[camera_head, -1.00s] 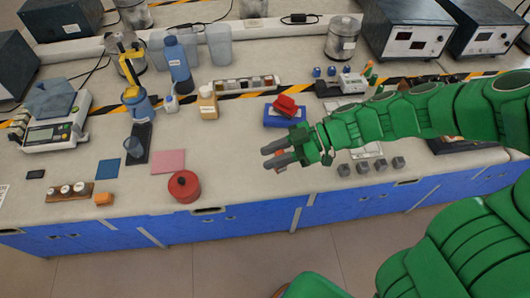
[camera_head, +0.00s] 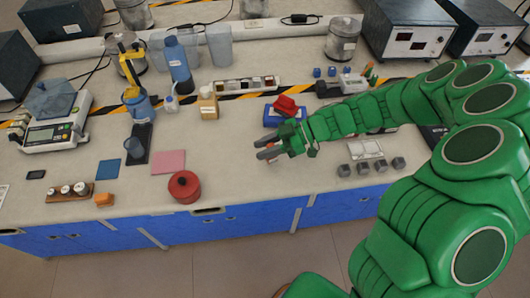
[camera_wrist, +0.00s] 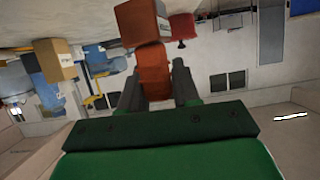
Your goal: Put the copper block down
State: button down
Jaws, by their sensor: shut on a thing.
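My gripper (camera_head: 263,149) is over the middle of the bench, its fingers pointing left. In the wrist view, the copper block (camera_wrist: 154,72) is between the two dark fingers, and the gripper is shut on it. In the head view the block is mostly hidden by the fingers, and I cannot tell its height over the bench.
Several grey cubes (camera_head: 363,168) sit at right. A blue box (camera_head: 275,117) is behind the gripper. Bare bench lies in front of it.

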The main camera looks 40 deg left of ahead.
jog(key=shift+w+a+f, duration=0.15)
jog(key=shift+a+f, duration=0.05)
jog(key=shift+f, duration=1.5)
jog(key=shift+f, duration=0.1)
jog(key=c, duration=0.8)
grip_release()
jog(key=v, duration=1.2)
jog(key=shift+d, duration=0.1)
jog(key=shift+r, duration=0.25)
